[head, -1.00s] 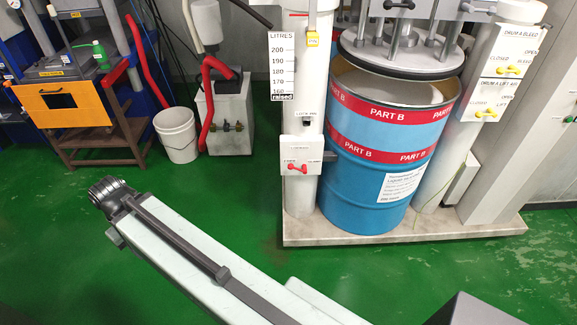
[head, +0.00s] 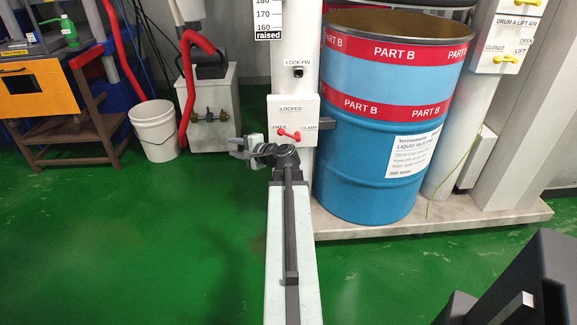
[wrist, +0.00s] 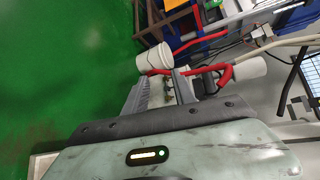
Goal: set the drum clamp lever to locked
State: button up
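The drum clamp lever (head: 288,135) is a small red handle on a white panel (head: 306,112) fixed to a white post. It lies nearly level, tilted slightly down to the right, below the LOCKED label and between the FREE and CLAMP labels. My gripper (head: 238,148) is just left of and below the lever in the head view, pointing left, apart from it. In the wrist view my gripper (wrist: 160,80) shows two fingers spread with nothing held between them. The lever is not recognisable in the wrist view. The blue drum (head: 375,180) stands right of the post.
A white bucket (head: 156,130) and a grey box with a red hose (head: 186,85) stand left of the post. The bucket also shows in the wrist view (wrist: 154,58). Yellow levers (head: 507,59) sit on another panel at right. Green floor is open at front left.

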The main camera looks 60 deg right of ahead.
aim_at(290, 136)
jog(key=s+d+f+m+h+b, duration=0.2)
jog(key=s+d+m+h+b, duration=0.15)
jog(key=s+d, duration=0.45)
jog(key=s+d+f+m+h+b, duration=0.25)
jog(key=s+d+m+h, duration=0.2)
jog(key=s+d, duration=0.3)
jog(key=shift+m+t+y, duration=0.3)
jog(key=x, duration=0.2)
jog(key=r+x, duration=0.1)
jog(key=x, duration=0.5)
jog(key=shift+s+d+r, duration=0.1)
jog(key=shift+d+r, duration=0.05)
jog(key=shift+d, duration=0.35)
grip_shut()
jog(key=shift+s, duration=0.15)
